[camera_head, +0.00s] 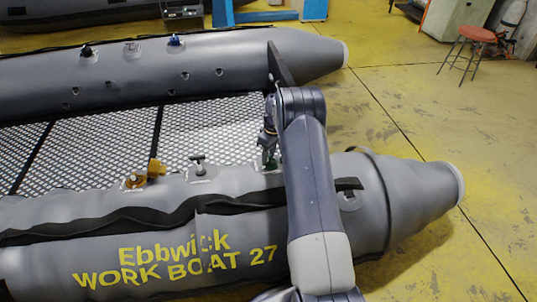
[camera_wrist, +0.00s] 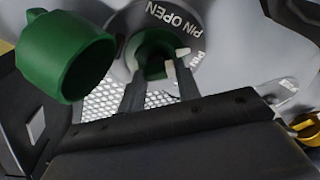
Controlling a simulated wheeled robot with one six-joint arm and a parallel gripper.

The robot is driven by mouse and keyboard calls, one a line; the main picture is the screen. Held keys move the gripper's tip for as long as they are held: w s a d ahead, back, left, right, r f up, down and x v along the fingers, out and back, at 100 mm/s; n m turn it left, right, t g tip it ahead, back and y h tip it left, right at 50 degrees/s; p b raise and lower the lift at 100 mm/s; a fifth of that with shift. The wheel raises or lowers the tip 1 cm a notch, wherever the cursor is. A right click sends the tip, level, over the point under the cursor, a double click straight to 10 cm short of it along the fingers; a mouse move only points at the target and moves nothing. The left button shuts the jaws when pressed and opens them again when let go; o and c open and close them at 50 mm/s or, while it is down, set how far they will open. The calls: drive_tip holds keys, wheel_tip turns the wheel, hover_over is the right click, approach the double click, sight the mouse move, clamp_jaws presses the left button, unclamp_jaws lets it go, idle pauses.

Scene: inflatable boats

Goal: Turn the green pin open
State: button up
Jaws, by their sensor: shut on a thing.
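In the wrist view a dark grey valve ring (camera_wrist: 190,22) carries the white words "PIN OPEN", with a second, partly cut label at its right. The green pin (camera_wrist: 153,68) sits in the green-lined well of this valve. My gripper (camera_wrist: 159,74) reaches into the well with its two dark fingers shut on the pin; the exact contact is hard to see. A green cap (camera_wrist: 62,55) hangs open at the left of the valve. In the head view the green valve (camera_head: 270,160) sits on the near tube, partly hidden by my arm.
The grey boat's near tube (camera_head: 240,185) reads "Ebbwick WORK BOAT 27". A yellow valve (camera_head: 135,180) with its orange cap (camera_head: 156,168) and a grey handle (camera_head: 198,166) stand left of the green valve. A red stool (camera_head: 476,38) stands far right on open yellow floor.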

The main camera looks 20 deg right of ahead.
drive_tip(key=n, duration=0.4)
drive_tip(key=shift+d+n+g+y+b, duration=0.1)
drive_tip(key=shift+n+g+y+b, duration=0.2)
drive_tip(key=shift+d+n+g+y, duration=0.1)
drive_tip(key=shift+n+g+y, duration=0.25)
drive_tip(key=shift+n, duration=1.95)
drive_tip(key=o, duration=1)
drive_tip(key=p+v, duration=0.1)
drive_tip(key=v, duration=0.9)
drive_tip(key=shift+w+r+p, duration=0.2)
drive_tip(key=shift+r+p, duration=0.15)
drive_tip(key=shift+r, duration=0.05)
